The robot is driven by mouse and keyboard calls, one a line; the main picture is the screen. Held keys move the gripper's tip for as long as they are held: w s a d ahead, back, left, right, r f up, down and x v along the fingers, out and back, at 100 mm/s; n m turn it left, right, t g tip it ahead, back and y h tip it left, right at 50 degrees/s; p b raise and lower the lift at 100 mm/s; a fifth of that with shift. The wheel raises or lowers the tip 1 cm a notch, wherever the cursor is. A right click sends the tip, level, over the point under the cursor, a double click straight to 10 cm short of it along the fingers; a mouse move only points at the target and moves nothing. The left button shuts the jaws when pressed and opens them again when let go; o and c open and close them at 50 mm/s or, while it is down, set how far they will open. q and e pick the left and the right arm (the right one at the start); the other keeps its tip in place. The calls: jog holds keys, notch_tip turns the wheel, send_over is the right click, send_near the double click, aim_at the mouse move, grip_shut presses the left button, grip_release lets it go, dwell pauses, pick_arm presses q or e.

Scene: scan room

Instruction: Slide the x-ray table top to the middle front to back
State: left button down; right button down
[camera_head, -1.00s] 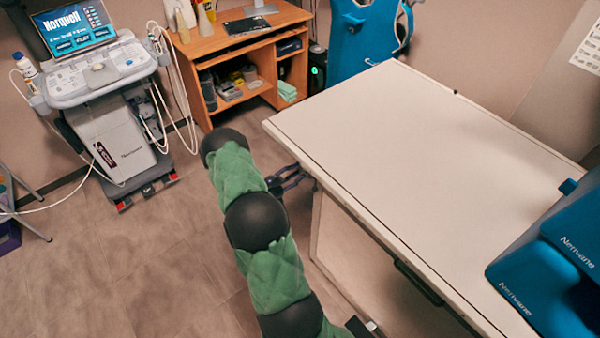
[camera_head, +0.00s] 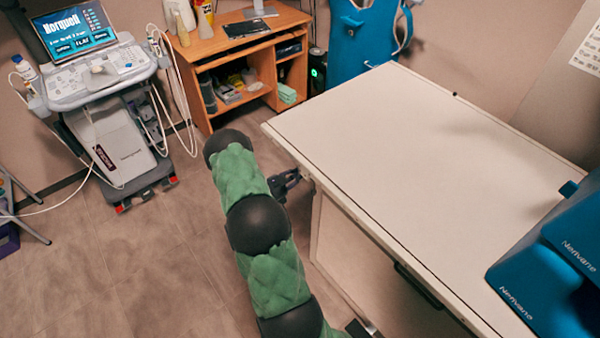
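The x-ray table top (camera_head: 400,150) is a long, pale, flat panel with a dark line along its near side. It rests on a pale table base (camera_head: 350,250) and overhangs it at the left end. My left arm rises from the bottom middle in green padding with black joints. Its dark gripper (camera_head: 285,183) is just below and beside the table top's near left edge, partly behind the arm. Whether it touches the edge, and whether its fingers are open or shut, is unclear. My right gripper is out of view.
A blue machine (camera_head: 560,260) stands over the table's right end. A dark handle (camera_head: 418,286) is on the table's near side. A wooden desk (camera_head: 235,50), a blue upright unit (camera_head: 362,38) and an ultrasound cart (camera_head: 110,110) stand behind. Open floor (camera_head: 130,260) lies left of my arm.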

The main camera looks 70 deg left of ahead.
pick_arm(q)
jog(key=p+v, duration=0.1)
jog(key=v, duration=0.6)
jog(key=c, duration=1.2)
grip_release()
jog(key=shift+c, duration=0.2)
jog(key=shift+s, duration=0.1)
jog(key=v, duration=1.2)
jog(key=shift+d, duration=0.1)
